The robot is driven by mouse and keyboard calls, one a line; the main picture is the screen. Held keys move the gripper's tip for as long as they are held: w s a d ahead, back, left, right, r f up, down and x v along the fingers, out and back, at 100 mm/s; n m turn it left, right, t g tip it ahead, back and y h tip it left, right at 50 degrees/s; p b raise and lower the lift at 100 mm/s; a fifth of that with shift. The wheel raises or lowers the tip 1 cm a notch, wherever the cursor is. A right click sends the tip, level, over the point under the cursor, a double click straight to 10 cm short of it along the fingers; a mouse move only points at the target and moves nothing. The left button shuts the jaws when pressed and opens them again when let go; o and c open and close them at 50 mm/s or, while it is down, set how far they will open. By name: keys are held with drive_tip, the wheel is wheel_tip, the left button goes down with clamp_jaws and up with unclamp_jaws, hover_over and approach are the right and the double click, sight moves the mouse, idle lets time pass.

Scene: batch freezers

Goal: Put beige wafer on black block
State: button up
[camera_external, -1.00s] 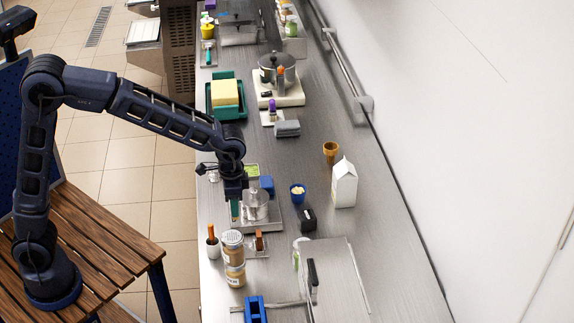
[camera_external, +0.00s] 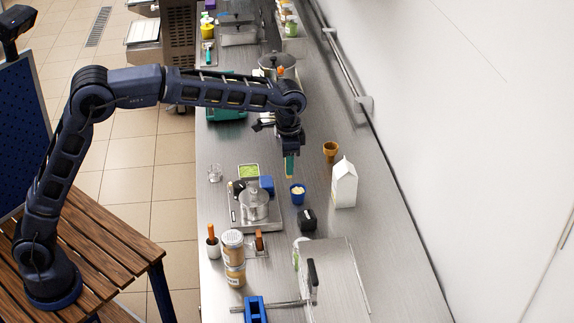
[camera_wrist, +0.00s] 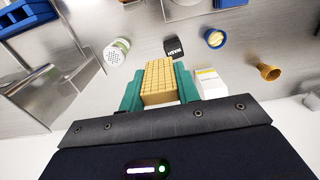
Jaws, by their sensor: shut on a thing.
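The beige wafer (camera_wrist: 159,80) has a grid pattern. It sits between the green fingers of my gripper (camera_wrist: 159,88), which is shut on it. In the external view my gripper (camera_external: 289,166) points down above the counter, behind the blue cup; the wafer is mostly hidden by the fingers there. The black block (camera_external: 307,219) stands on the counter nearer the front, just past the blue cup. In the wrist view the black block (camera_wrist: 173,47), with white lettering, shows beyond the wafer, apart from it.
A blue cup with pale contents (camera_external: 298,195) stands between my gripper and the black block. A white carton (camera_external: 344,184) and an orange-brown cone cup (camera_external: 330,151) stand to the right. A wall bounds the counter's right side.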

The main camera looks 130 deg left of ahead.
drive_tip(key=w+a, duration=0.3)
drive_tip(key=a, duration=0.3)
hover_over(307, 215)
wheel_tip(307, 215, down, 19)
drive_tip(key=shift+f, duration=0.1)
idle(0.4)
drive_tip(key=o, duration=0.9)
drive_tip(key=shift+f, duration=0.1)
drive_tip(key=shift+o, duration=0.2)
wheel_tip(307, 215, up, 12)
drive_tip(key=shift+r, duration=0.2)
